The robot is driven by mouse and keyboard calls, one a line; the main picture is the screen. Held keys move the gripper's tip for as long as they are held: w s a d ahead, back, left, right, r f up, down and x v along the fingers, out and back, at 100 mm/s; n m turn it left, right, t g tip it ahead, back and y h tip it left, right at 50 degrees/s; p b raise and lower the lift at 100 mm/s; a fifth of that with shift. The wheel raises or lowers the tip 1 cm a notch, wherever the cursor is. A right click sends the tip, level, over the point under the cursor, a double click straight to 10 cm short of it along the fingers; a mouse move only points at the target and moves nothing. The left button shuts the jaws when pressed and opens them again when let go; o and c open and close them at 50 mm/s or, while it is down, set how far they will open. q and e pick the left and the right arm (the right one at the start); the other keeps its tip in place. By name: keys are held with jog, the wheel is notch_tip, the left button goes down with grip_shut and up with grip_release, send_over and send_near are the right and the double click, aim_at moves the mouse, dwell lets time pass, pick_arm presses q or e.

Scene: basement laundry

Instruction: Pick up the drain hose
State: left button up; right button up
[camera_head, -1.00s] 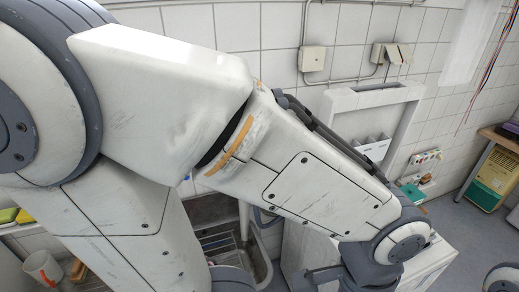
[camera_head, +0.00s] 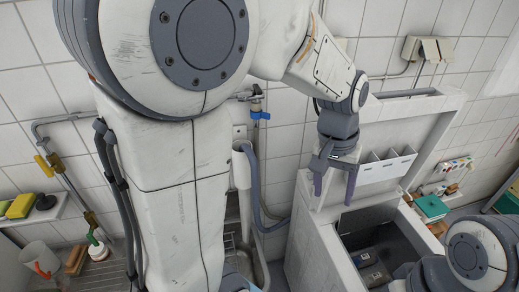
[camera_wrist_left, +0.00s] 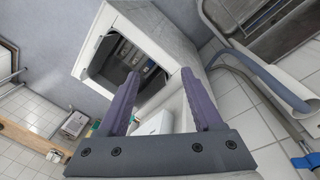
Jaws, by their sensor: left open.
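The drain hose (camera_head: 256,185) is a grey-blue tube. My right gripper is out of view; only part of my right arm shows at the lower right.
A white machine with an open top (camera_head: 318,240) stands below and right of my left gripper. A sink (camera_head: 262,268) lies below the hose, partly hidden by my arm. A blue-handled tap (camera_head: 260,115) is on the wall above. A shelf with sponges (camera_head: 20,206) is at left.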

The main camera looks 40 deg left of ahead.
pick_arm(q)
jog(key=w+a+r+n, duration=0.1)
jog(key=w+a+n, duration=0.55)
jog(key=a, duration=0.65)
jog(key=n+t+p, duration=0.1)
jog(key=n, duration=0.5)
send_near(245, 146)
jog(key=f+p, duration=0.1)
jog(key=f, duration=0.1)
jog(key=w+f+p, duration=0.1)
jog(key=f, duration=0.2)
jog(key=d+f+p, duration=0.1)
jog(key=f, duration=0.1)
jog(key=shift+w+f+p, duration=0.15)
jog(key=shift+f+p, duration=0.25)
jog(key=shift+w+f, duration=0.1)
jog(key=shift+f, duration=0.45)
grip_shut()
